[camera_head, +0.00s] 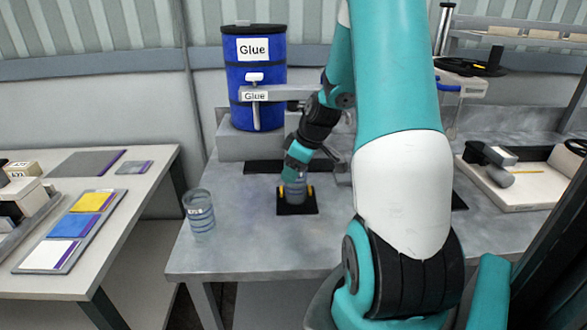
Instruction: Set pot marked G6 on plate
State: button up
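A grey, banded pot (296,197) is upright at the black plate (298,210) on the grey table. My gripper (296,190) reaches down over this pot, with a yellow fingertip on either side of it. I cannot tell whether the fingers press on the pot or stand just apart from it. Whether the pot's base rests fully on the plate is also unclear. No mark can be read on it. A second, clear banded pot (200,215) stands near the table's left edge; its small label is too blurred to read surely.
A blue drum (254,105) labelled Glue, with a spout, stands behind on a grey block (236,148). A side table (120,200) at left holds colour cards. A tray (508,192) with tools lies at right. The table front between pot and edge is clear.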

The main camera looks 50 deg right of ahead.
jog(key=o, duration=0.4)
jog(key=shift+o, duration=0.2)
jog(key=v, duration=1.2)
jog(key=w+a+r+n+g+y, duration=0.1)
jog(key=a+r+n+g+y, duration=0.1)
jog(key=a, duration=2.3)
jog(key=s+a+n+g, duration=0.1)
jog(key=s+a+g, duration=0.1)
jog(key=s+a, duration=1)
jog(key=a, duration=0.2)
jog(key=shift+s+a+r+y, duration=0.25)
jog(key=shift+a+y, duration=0.05)
jog(key=shift+y, duration=0.1)
